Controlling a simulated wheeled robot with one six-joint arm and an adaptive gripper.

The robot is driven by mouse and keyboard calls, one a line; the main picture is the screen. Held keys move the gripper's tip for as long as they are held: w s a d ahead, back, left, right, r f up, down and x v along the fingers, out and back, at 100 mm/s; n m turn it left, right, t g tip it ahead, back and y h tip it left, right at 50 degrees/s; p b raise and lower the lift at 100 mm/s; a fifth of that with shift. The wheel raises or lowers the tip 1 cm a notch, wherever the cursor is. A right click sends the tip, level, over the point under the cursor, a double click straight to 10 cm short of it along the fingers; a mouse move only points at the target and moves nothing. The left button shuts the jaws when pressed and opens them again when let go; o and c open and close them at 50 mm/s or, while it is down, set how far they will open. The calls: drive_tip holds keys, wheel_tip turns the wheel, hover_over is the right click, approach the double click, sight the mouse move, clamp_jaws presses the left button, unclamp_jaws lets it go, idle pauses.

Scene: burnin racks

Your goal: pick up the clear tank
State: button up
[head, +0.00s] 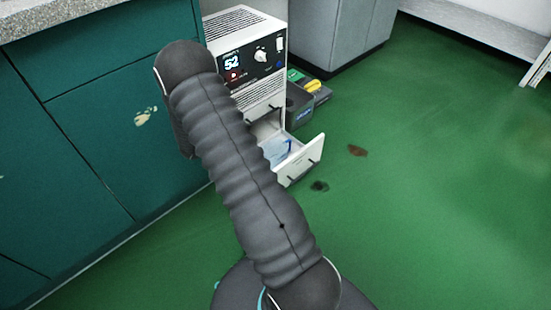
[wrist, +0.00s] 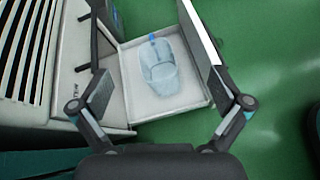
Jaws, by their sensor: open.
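The clear tank (wrist: 158,70) is a see-through container with a blue piece at its top edge. In the wrist view it lies in the open white drawer (wrist: 130,76), near the drawer's middle. In the head view the drawer (head: 298,163) stands pulled out at the bottom of the white machine, with a bluish clear shape inside, partly hidden by my arm. My gripper (wrist: 158,88) is open and empty in the wrist view. Its two fingers stand apart on either side of the tank in the picture; the exact height between them and the tank cannot be told.
The white machine (head: 246,28) with a display reading 52 stands beside green cabinets (head: 120,100). A dark box (head: 298,105) with yellow and green items sits behind the drawer. Dark stains (head: 357,150) mark the green floor. The floor to the right is clear.

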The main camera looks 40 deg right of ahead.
wheel_tip(320, 180, down, 10)
drive_tip(key=w+d+f+n+t, duration=0.1)
drive_tip(key=n, duration=0.3)
approach(283, 144)
wheel_tip(283, 144, down, 2)
drive_tip(key=shift+h, duration=0.4)
drive_tip(key=shift+r+b+x, duration=0.2)
drive_tip(key=shift+b+x, duration=0.15)
drive_tip(key=shift+x, duration=2.25)
drive_tip(key=c, duration=1.5)
drive_tip(key=shift+o, duration=0.2)
drive_tip(key=shift+r, duration=0.25)
wheel_tip(283, 144, up, 9)
drive_tip(key=shift+p, duration=0.35)
drive_tip(key=shift+r, duration=0.25)
